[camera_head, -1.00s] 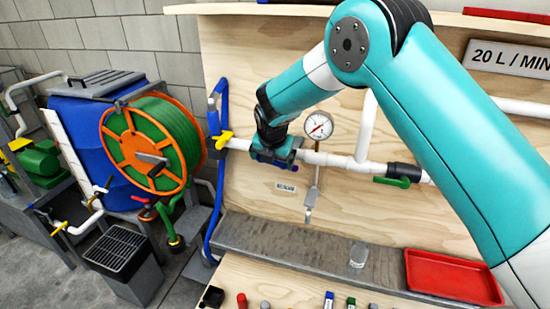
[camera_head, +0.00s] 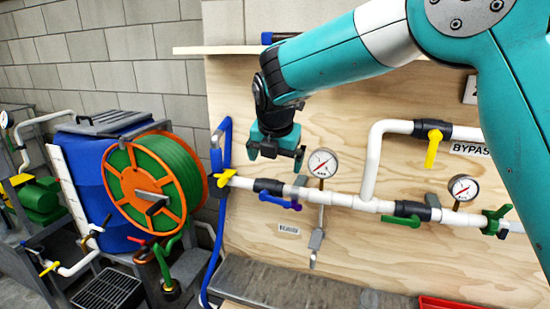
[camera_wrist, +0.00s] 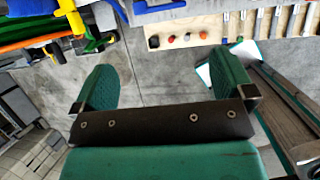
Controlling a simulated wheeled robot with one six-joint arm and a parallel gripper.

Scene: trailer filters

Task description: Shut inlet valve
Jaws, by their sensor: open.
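A valve with a blue lever (camera_head: 280,201) sits on the white pipe (camera_head: 340,198) on the plywood board. Its lever lies roughly along the pipe, just below it. A small label (camera_head: 288,229) below it is too small to read, so I cannot tell which valve is the inlet. A yellow-handled valve (camera_head: 225,178) is at the pipe's left end, by the blue hose. A green-lever valve (camera_head: 405,220) is farther right, its lever along the pipe. My gripper (camera_head: 275,155) is open and empty, above the blue-lever valve and apart from it. The wrist view shows both fingers spread (camera_wrist: 165,85).
A yellow bypass lever (camera_head: 433,148) hangs across its pipe at upper right. Pressure gauges (camera_head: 322,163) stand above the main pipe. A hose reel (camera_head: 150,180) and blue tank (camera_head: 85,165) are left. A grey ledge (camera_head: 290,283) runs below the board.

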